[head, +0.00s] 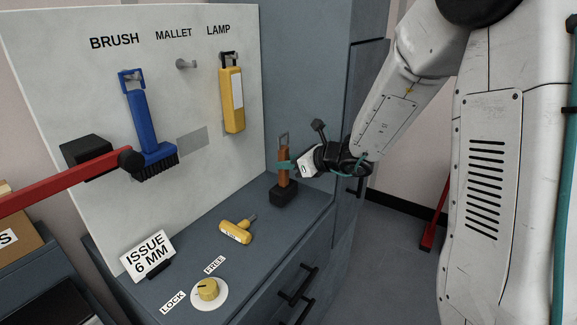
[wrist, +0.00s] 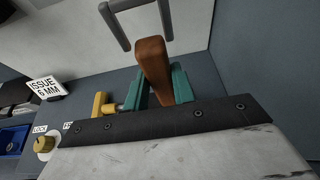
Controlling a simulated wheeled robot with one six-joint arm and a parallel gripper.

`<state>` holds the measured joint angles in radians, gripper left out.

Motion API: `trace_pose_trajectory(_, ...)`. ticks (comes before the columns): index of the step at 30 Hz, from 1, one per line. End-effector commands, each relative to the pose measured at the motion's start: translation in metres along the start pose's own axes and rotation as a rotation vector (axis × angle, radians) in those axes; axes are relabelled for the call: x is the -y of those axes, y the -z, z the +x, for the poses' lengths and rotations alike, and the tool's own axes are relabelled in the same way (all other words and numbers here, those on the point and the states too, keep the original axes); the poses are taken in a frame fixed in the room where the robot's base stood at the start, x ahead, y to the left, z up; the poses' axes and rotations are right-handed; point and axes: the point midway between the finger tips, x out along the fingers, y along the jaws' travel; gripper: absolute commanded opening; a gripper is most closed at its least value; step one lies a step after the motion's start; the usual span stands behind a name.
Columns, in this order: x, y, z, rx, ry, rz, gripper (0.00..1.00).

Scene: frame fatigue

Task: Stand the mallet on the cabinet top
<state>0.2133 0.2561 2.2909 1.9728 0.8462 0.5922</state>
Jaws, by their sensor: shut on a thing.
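The mallet (head: 284,164) has a brown handle, a metal loop at its upper end and a dark block head at its lower end. It is upright, head down, at the back right of the cabinet top (head: 262,262). Its head appears at the surface, but I cannot tell whether it touches. My gripper (head: 285,165) is shut on the mallet's handle from the right. In the wrist view, the brown handle (wrist: 153,65) rises between the teal fingers (wrist: 160,88), with the metal loop above it. The mallet's head is hidden there.
A pegboard panel holds a blue brush (head: 145,120) and a yellow lamp (head: 231,95); the mallet peg (head: 186,64) is bare. On the cabinet top are a yellow T-handled tool (head: 236,232), a yellow knob (head: 208,289) and an issue sign (head: 148,256). A red bar (head: 60,190) reaches in from the left.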

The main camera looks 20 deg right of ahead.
Motion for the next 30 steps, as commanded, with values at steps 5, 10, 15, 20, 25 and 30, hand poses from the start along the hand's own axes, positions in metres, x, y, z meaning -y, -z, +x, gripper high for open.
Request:
trace_pose_trajectory(5,-0.001,0.016,0.007,0.001,-0.001,0.0,0.0)
trace_pose_trajectory(10,0.001,0.016,0.006,0.002,0.001,-0.001,0.0)
trace_pose_trajectory(15,0.002,0.019,0.007,0.001,0.002,0.0,0.0)
trace_pose_trajectory(20,0.002,0.02,0.006,0.0,0.003,0.0,0.47)
trace_pose_trajectory(25,0.002,0.02,0.006,0.0,0.003,0.001,0.47)
trace_pose_trajectory(30,0.003,0.016,0.001,0.001,0.005,0.001,0.47)
